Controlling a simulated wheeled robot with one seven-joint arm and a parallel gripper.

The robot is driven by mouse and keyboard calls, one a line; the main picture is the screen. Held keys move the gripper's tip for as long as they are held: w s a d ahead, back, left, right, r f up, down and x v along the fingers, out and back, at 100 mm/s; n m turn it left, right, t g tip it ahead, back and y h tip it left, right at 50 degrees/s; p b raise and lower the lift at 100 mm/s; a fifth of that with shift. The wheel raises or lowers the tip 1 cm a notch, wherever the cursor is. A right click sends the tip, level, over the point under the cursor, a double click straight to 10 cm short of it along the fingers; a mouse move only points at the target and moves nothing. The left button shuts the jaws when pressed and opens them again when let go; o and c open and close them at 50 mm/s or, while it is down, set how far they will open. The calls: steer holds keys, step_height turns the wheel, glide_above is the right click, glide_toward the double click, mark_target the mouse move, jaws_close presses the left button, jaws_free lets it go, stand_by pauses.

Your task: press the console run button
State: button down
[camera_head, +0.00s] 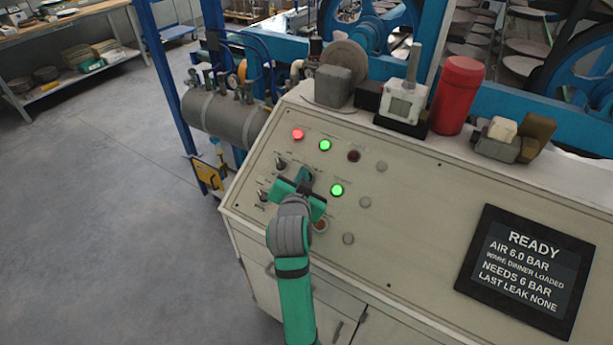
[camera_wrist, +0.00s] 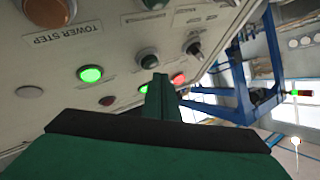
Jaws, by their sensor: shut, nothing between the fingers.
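The sloped cream console (camera_head: 430,215) carries several buttons and switches. In the head view a lit red one (camera_head: 298,134), a lit green one (camera_head: 324,145) and a dark red one (camera_head: 353,155) form the upper row. Another lit green button (camera_head: 337,190) is just right of my gripper (camera_head: 306,177). An orange-brown button (camera_head: 320,225) sits beside my wrist, partly hidden; the wrist view shows it (camera_wrist: 48,12) with the label "TOWER STEP". I cannot read which button is marked run. My gripper is shut and empty over the panel's left part; its fingers (camera_wrist: 161,87) show no clear contact.
A dark screen (camera_head: 525,270) at the right reads READY, AIR 6.0 BAR. A red cylinder (camera_head: 458,95), a grey block (camera_head: 333,86) and a joystick-like device (camera_head: 404,100) stand on the console's top ledge. Knob switches (camera_head: 280,162) lie left of my gripper. Open floor lies left.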

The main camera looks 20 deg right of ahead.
steer(key=shift+f, duration=0.1)
steer(key=shift+w+d+f, duration=0.15)
steer(key=shift+f, duration=0.15)
steer(key=shift+w+d+f, duration=0.1)
steer(key=shift+d+f, duration=0.1)
steer(key=shift+f, duration=0.15)
stand_by(0.9)
steer(key=shift+a+r, duration=0.1)
steer(key=shift+r, duration=0.05)
steer(key=shift+s+a+r, duration=0.25)
steer(key=shift+r, duration=0.35)
steer(key=shift+r, duration=0.1)
steer(key=shift+s+a+r, duration=0.25)
steer(key=shift+a+r, duration=0.1)
steer(key=shift+r, duration=0.35)
steer(key=shift+s+a+r, duration=0.3)
steer(key=shift+r, duration=0.35)
steer(key=shift+s+a+r, duration=0.25)
steer(key=shift+a+r, duration=0.1)
steer(key=shift+r, duration=0.35)
